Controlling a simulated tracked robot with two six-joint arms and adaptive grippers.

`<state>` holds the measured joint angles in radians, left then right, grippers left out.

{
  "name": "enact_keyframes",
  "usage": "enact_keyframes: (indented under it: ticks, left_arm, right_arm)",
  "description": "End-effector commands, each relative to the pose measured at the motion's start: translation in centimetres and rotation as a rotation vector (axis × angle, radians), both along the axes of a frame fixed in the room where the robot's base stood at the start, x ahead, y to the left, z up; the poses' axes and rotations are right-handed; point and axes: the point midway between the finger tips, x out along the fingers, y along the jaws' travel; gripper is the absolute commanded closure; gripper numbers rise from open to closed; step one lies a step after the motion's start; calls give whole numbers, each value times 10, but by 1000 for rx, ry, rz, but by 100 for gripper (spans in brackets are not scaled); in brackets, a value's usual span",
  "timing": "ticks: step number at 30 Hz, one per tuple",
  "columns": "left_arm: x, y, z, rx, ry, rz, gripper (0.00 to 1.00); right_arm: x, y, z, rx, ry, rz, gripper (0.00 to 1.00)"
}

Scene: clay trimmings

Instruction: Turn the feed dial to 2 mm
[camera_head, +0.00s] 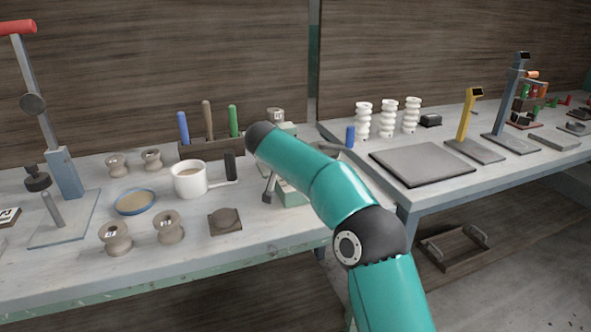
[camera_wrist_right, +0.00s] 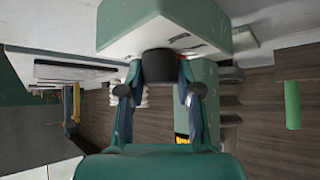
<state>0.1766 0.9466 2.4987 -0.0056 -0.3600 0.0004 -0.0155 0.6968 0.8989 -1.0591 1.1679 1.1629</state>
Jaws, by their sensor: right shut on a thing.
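The green feeder body (camera_head: 290,192) stands near the right end of the left bench, partly hidden behind my right arm. In the right wrist view its pale face (camera_wrist_right: 135,35) fills the top, with a few dark marks beside the dial. The feed dial (camera_wrist_right: 158,64) is a short dark cylinder there. My right gripper (camera_wrist_right: 159,84) has one finger on each side of the dial and is shut on it. The dial's pointer and setting cannot be read. In the head view the dial is hidden. My left gripper is not in view.
A white mug (camera_head: 189,180), a blue-rimmed dish (camera_head: 134,203), several spools (camera_head: 168,228) and a small brown block (camera_head: 225,222) stand left of the feeder. A holder with coloured handles (camera_head: 205,149) is behind. A grey plate (camera_head: 420,165) lies on the right bench.

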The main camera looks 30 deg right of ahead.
Motion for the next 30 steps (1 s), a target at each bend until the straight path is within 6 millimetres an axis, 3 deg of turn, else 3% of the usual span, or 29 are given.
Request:
enact_keyframes:
  ticks: [1, 9, 28, 29, 30]
  left_arm:
    - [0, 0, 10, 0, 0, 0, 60]
    - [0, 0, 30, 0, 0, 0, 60]
    - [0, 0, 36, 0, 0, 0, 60]
    - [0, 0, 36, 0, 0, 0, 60]
    - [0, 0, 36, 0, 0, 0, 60]
  right_arm:
    - [1, 2, 4, 1, 3, -32, 100]
    - [1, 2, 2, 3, 3, -178, 100]
    - [1, 3, -2, 6, 4, -234, 100]
    - [1, 3, -2, 6, 4, -234, 63]
    - [1, 2, -2, 5, 3, -234, 56]
